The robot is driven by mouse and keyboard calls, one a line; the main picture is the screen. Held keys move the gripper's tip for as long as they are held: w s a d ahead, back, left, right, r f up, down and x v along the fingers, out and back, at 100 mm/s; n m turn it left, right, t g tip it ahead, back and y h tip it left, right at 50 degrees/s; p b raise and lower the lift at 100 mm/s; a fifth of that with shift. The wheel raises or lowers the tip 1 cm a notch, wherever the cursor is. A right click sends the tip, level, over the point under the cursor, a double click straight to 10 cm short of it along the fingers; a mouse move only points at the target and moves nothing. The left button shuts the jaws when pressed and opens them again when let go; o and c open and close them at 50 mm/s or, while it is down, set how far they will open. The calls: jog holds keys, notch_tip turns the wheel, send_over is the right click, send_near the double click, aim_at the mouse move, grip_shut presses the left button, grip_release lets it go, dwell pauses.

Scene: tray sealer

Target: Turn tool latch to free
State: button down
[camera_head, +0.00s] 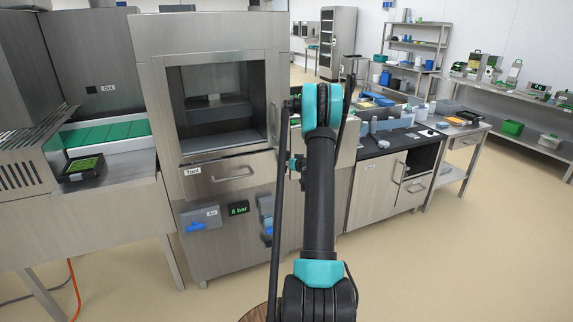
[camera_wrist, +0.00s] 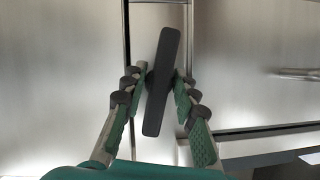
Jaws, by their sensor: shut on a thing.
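The latch is a dark, flat bar (camera_wrist: 163,75) on a brushed-metal front in the wrist view. It stands nearly upright, its top tilted a little to the right. My gripper (camera_wrist: 161,82) has its green-padded fingers on both sides of the bar's middle and is shut on it. The bar's upper and lower ends stick out past the fingers. In the head view, my arm covers the latch and most of the gripper. A drawer marked "Tool" (camera_head: 230,176) shows left of my arm, under the machine's open chamber.
A blue-handled valve marked "Air" (camera_head: 200,220) and a "6 bar" display (camera_head: 238,208) sit below the drawer. A dark-topped counter (camera_head: 400,142) stands to the right. A metal handle (camera_wrist: 298,74) shows at the wrist view's right edge. The floor at right is clear.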

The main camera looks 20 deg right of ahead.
jog(key=shift+n+h, duration=0.6)
jog(key=shift+n, duration=0.1)
jog(key=c, duration=1.4)
grip_release()
jog(key=shift+c, duration=0.2)
jog(key=shift+s, duration=0.15)
jog(key=v, duration=1.1)
jog(key=shift+s+r, duration=0.15)
jog(key=shift+s, duration=0.2)
